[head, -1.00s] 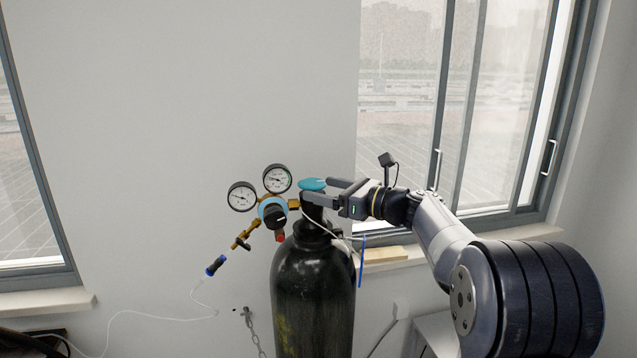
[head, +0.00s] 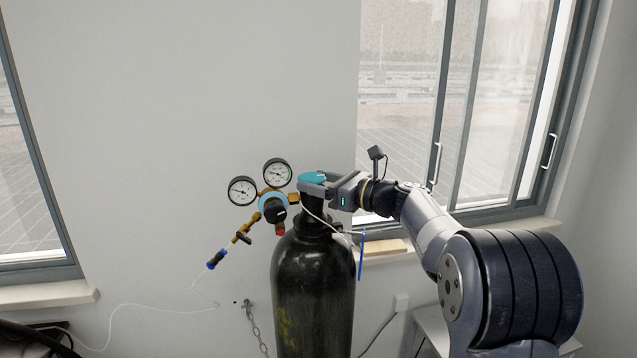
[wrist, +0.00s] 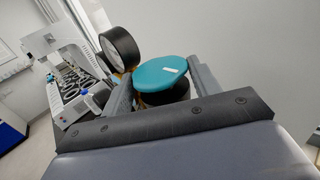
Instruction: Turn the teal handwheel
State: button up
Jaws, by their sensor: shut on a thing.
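The teal handwheel (head: 313,177) tops the black gas cylinder (head: 312,290). In the wrist view the handwheel (wrist: 160,72) is a round teal disc with a small white mark, lying between my two fingers. My gripper (head: 318,186) reaches in from the right and is shut on the handwheel, with a finger on each side of its rim. The near finger hides part of the wheel's edge in the head view.
Two round gauges (head: 242,190) and a regulator with a blue ring and black knob (head: 275,211) sit close left of the handwheel. A thin white hose hangs below. A window (head: 400,110) and its sill are behind my arm.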

jog(key=shift+s+m+t+b, duration=0.1)
jog(key=shift+m+t+b, duration=0.2)
jog(key=shift+t+b, duration=0.1)
jog(key=shift+c, duration=0.2)
jog(key=t+h+b, duration=0.1)
jog(key=m+t+h+b, duration=0.1)
jog(key=m+h, duration=0.1)
jog(key=shift+s+a+f+t+b, duration=0.1)
jog(key=shift+s+a+t+b, duration=0.15)
jog(key=shift+t+b, duration=0.15)
jog(key=m+t+h+b, duration=0.2)
jog(key=m+h, duration=0.1)
jog(key=shift+a+b, duration=0.15)
jog(key=shift+b, duration=0.25)
jog(key=m+t+h+b, duration=0.1)
jog(key=m+h+b, duration=0.1)
jog(key=h, duration=0.1)
jog(key=shift+a+t, duration=0.15)
jog(key=shift+t, duration=0.25)
jog(key=shift+r+m+t+h+b, duration=0.2)
jog(key=shift+m+t+h+b, duration=0.2)
jog(key=shift+m+h+b, duration=1.3)
jog(key=shift+h+p, duration=0.7)
jog(key=o, duration=0.9)
